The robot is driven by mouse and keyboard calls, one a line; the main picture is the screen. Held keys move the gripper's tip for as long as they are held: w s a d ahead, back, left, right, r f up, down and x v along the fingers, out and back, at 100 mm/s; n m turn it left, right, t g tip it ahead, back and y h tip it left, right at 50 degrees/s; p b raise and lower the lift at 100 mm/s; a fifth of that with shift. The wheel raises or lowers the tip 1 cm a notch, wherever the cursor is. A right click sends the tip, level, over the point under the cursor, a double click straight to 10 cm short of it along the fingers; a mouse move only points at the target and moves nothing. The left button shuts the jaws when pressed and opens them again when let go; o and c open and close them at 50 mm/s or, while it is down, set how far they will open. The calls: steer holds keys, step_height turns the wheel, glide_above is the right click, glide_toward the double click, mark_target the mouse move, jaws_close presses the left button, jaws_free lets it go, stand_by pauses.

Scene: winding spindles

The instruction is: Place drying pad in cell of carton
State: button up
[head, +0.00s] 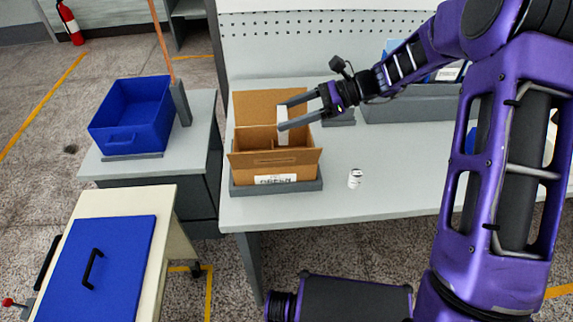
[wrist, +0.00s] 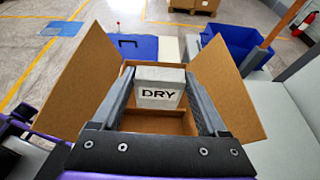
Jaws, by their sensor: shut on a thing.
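The drying pad (wrist: 159,88) is a white block with the word DRY on its face. My gripper (head: 282,114) is shut on it, with one finger on each side; the gripper also shows in the wrist view (wrist: 158,85). The carton (head: 274,173) is brown cardboard, open at the top, with its flaps spread and a divider inside. It also shows in the wrist view (wrist: 82,84). The pad is upright at the carton's opening, over its right part in the head view. I cannot tell how deep it sits. The pad and fingers hide part of the cells.
The carton stands on a grey tray (head: 243,189) on the grey bench (head: 400,190). A small white cylinder (head: 355,178) stands right of it. A blue bin (head: 132,115) is on the left table. A grey bin (head: 408,107) stands at the bench's back right.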

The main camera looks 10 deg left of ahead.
steer(key=shift+s+a+f+g, duration=0.2)
steer(key=shift+f+g, duration=0.1)
step_height(320, 180, down, 10)
steer(key=shift+r+b, duration=0.25)
steer(key=shift+b, duration=0.05)
steer(key=shift+f, duration=0.2)
steer(key=o, duration=1.2)
steer(key=shift+o, duration=0.2)
steer(key=shift+w+d+r, duration=0.1)
steer(key=shift+d+r, duration=0.1)
steer(key=shift+r, duration=0.1)
steer(key=v, duration=1.1)
steer(key=shift+d, duration=0.25)
steer(key=shift+r, duration=0.1)
